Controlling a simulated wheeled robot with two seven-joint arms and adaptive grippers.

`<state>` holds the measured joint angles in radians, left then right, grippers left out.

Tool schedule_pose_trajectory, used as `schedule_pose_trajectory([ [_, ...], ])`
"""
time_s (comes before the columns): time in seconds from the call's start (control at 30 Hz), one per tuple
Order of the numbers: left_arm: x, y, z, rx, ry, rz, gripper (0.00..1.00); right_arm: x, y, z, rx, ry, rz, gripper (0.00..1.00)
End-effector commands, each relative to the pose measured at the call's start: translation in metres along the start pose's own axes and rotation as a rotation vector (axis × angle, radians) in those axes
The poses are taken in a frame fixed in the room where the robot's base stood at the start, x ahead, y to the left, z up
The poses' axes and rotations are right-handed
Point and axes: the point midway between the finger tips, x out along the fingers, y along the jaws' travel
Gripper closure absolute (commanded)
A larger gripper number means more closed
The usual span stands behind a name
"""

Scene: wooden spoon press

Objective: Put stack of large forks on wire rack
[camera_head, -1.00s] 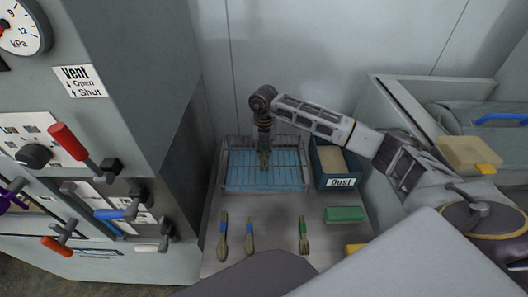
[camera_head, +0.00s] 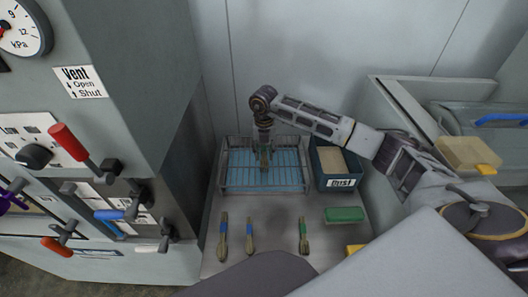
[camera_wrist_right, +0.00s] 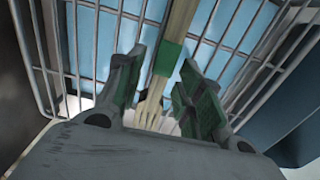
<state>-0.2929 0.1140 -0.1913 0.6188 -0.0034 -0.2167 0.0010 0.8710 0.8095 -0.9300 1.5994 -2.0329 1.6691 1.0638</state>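A stack of wooden forks (camera_wrist_right: 174,40) with a green band is at the wire rack (camera_head: 226,187). In the right wrist view it runs between my gripper's fingers, tines toward the palm. My right gripper (camera_wrist_right: 160,92) has its two green-padded fingers apart, with gaps visible on both sides of the stack. In the head view the right gripper (camera_head: 264,150) points down into the rack, and the stack (camera_head: 264,163) shows only small below it. Whether the stack rests fully on the wires is hard to tell. My left gripper is not in view.
Several banded wooden utensil stacks lie on the counter: a larger blue-banded one (camera_head: 223,238), a smaller blue-banded one (camera_head: 249,237) and a green-banded one (camera_head: 304,238). A dust bin (camera_head: 339,183) stands right of the rack, with a green block (camera_head: 344,215) in front of it.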

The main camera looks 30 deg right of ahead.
Motion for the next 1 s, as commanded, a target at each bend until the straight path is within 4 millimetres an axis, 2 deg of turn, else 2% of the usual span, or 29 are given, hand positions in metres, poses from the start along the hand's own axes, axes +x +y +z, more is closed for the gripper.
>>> schedule_pose_trajectory([
  [0.33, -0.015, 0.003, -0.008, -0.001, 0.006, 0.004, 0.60, -0.025, 0.000, 0.001, 0.001, -0.001, 0.001, 0.63],
  [0.8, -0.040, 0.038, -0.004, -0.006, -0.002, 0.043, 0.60, -0.063, 0.000, 0.000, 0.000, -0.001, 0.000, 0.63],
  [1.0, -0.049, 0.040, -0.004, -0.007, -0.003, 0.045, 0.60, -0.080, 0.000, 0.000, 0.000, -0.001, 0.001, 0.63],
])
